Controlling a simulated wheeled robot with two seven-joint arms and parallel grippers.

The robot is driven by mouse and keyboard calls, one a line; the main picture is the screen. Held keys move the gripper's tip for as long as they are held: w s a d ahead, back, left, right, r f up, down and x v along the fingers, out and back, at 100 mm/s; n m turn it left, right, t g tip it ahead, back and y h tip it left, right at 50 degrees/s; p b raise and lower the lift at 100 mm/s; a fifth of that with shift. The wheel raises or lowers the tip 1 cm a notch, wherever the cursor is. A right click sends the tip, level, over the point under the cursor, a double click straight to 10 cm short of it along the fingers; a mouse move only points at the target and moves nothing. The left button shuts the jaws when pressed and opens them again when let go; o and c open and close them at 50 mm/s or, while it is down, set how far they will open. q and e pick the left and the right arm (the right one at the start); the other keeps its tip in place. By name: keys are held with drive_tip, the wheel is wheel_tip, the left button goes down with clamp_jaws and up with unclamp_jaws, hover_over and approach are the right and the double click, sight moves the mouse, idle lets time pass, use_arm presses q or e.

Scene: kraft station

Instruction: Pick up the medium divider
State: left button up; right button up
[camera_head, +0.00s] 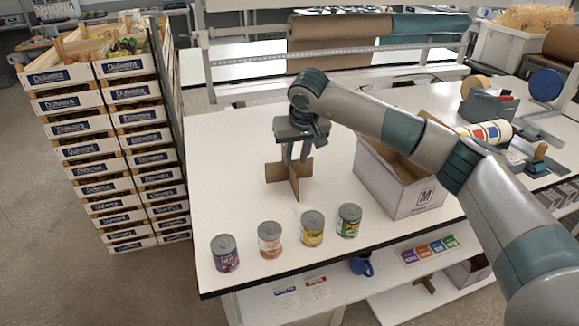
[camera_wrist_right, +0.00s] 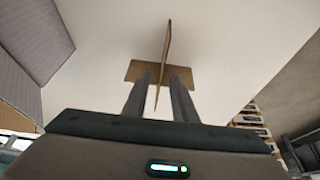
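The brown cardboard divider (camera_head: 289,184), made of crossed panels, stands upright on the white table. My right gripper (camera_head: 298,158) reaches down over it from above. In the right wrist view the divider (camera_wrist_right: 163,45) has one panel running between the two fingers (camera_wrist_right: 160,85). The fingers are apart, with a gap showing on each side of that panel, so the gripper looks open around it. Exact contact cannot be told. My left gripper is not in view.
A white box marked M (camera_head: 405,190) stands right of the divider. Several cans, one of them purple-labelled (camera_head: 225,255), line the table's front edge. Stacked crates (camera_head: 120,150) stand at the left. A small brown piece (camera_head: 425,284) lies on the lower shelf. The table left of the divider is clear.

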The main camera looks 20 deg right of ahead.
sight(292, 167)
drive_tip(key=shift+w+f, duration=0.25)
drive_tip(key=shift+f, duration=0.3)
drive_tip(key=p+x, duration=0.1)
drive_tip(key=x, duration=0.1)
drive_tip(key=p+x, duration=0.2)
drive_tip(key=shift+a+f, duration=0.15)
drive_tip(key=shift+a, duration=0.1)
drive_tip(key=shift+w+f, duration=0.25)
drive_tip(key=shift+f, duration=0.15)
clamp_jaws()
